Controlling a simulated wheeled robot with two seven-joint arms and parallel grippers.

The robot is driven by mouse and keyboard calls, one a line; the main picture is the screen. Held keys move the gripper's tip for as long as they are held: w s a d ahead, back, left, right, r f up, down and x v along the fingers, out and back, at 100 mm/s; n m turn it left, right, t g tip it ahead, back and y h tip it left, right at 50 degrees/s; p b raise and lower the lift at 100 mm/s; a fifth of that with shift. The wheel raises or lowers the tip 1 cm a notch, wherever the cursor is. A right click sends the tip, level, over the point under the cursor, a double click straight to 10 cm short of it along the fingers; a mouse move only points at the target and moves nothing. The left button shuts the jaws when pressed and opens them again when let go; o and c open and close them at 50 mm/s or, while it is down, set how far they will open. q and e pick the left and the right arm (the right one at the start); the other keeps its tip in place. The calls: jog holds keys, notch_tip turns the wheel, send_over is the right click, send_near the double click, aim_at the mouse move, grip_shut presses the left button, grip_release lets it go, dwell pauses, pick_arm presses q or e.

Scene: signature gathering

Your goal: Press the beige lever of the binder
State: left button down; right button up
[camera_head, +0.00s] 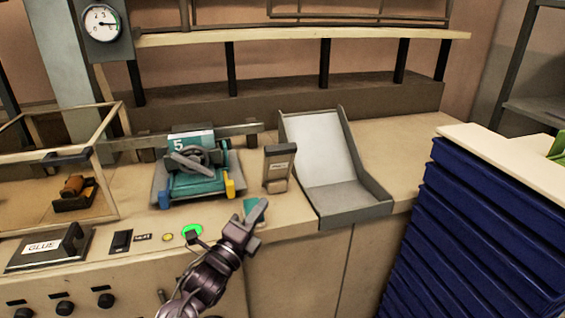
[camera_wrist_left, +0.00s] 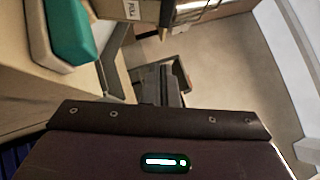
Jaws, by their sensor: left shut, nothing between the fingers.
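The binder (camera_head: 190,185) is a teal and grey machine with a "5" plate and a dark wheel-like handle on top, standing on the counter. Just right of it stands an upright beige lever-like plate (camera_head: 280,168) in a dark frame, with a small label. A labelled beige part (camera_wrist_left: 131,9) shows at the top of the left wrist view. My left gripper (camera_head: 259,210) is shut and empty. It is in front of and below the beige plate, apart from it. Its fingers (camera_wrist_left: 172,84) show in the wrist view. My right gripper is not in view.
A small teal block (camera_head: 250,206) is partly hidden by my left gripper; it looks larger in the wrist view (camera_wrist_left: 78,30). A grey sloped tray (camera_head: 355,204) stands to the right. Blue stacked crates (camera_head: 470,245) fill the right side. A green-lit button (camera_head: 192,230) is left of my gripper.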

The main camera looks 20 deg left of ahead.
pick_arm(q)
jog(key=shift+r+m, duration=0.3)
jog(key=shift+r, duration=0.05)
jog(key=p, duration=0.4)
send_near(285, 151)
jog(key=w+d, duration=0.3)
jog(key=shift+w+a+r+p, duration=0.4)
jog(key=shift+w+p, duration=0.1)
jog(key=shift+w, duration=0.15)
jog(key=shift+w+a+r+p, duration=0.3)
jog(key=shift+w+a+p, duration=0.15)
jog(key=shift+w, duration=0.25)
